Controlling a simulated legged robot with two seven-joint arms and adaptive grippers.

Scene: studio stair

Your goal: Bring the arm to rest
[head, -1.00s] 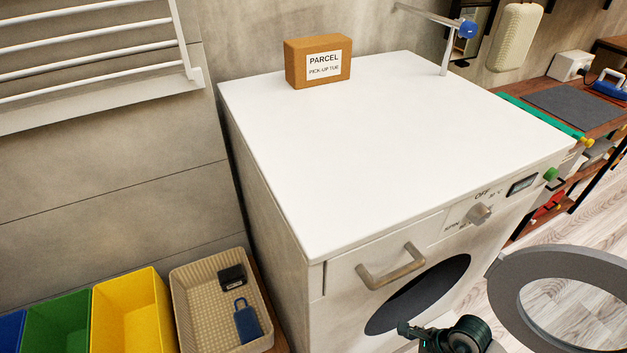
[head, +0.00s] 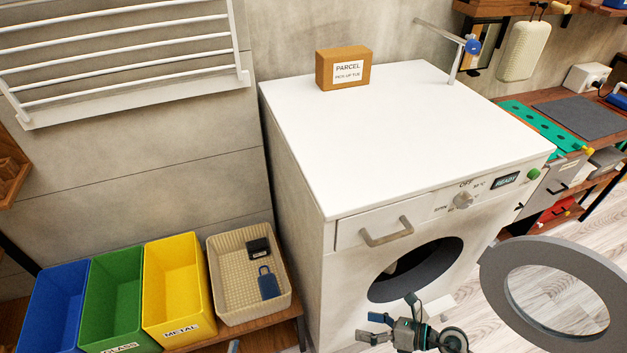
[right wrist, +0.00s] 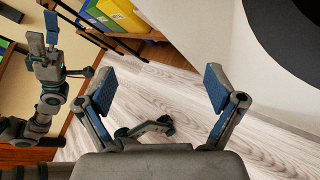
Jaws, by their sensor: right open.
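My right gripper (head: 390,320) is in front of the white washing machine (head: 405,130), low and near its round opening. In the right wrist view its two blue-padded fingers (right wrist: 159,90) stand wide apart with nothing between them, only floor behind. My left gripper (right wrist: 68,48) shows at the left of the right wrist view, fingers spread and empty. The washing machine's door (head: 500,285) stands swung open to the right of my right gripper. The drum opening (head: 440,265) is dark, with something pale inside that I cannot make out.
A parcel box (head: 327,72) stands on the machine's top, which is otherwise mostly clear. Blue, green and yellow bins (head: 158,325) and a beige basket (head: 222,308) stand at left. A drying rack (head: 110,85) is on the wall. Wood floor is open at lower right.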

